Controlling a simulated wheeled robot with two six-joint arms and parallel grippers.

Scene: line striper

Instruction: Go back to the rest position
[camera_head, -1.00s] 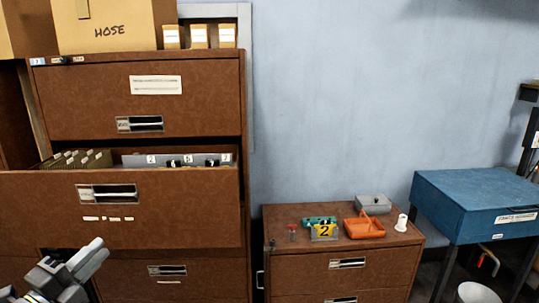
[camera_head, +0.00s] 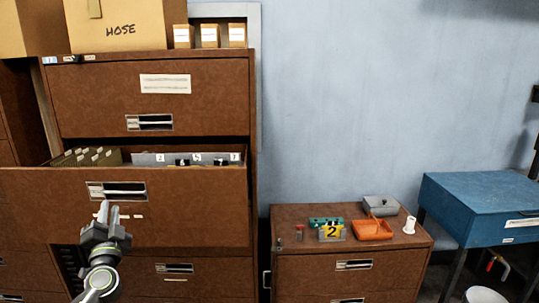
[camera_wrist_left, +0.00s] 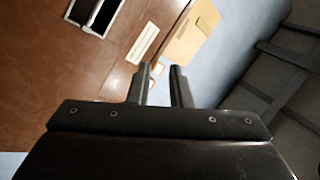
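My left gripper (camera_head: 109,212) is in front of the open middle drawer of the brown filing cabinet (camera_head: 185,205), pointing up. Its two fingers stand a little apart with nothing between them. The left wrist view shows the same fingers (camera_wrist_left: 163,84) with an empty gap, in front of a brown cabinet face with a metal handle (camera_wrist_left: 92,14) and a paper label (camera_wrist_left: 143,42). Whether the fingers touch the drawer front I cannot tell. My right gripper is not in view.
The open drawer holds folders (camera_head: 87,157) and a grey divider tray with number tags (camera_head: 160,158). A low brown cabinet (camera_head: 330,275) carries an orange tray (camera_head: 371,230), a yellow "2" tag (camera_head: 332,232) and a white spool (camera_head: 409,225). A blue box (camera_head: 480,205) stands right. A "HOSE" carton (camera_head: 122,30) sits on top.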

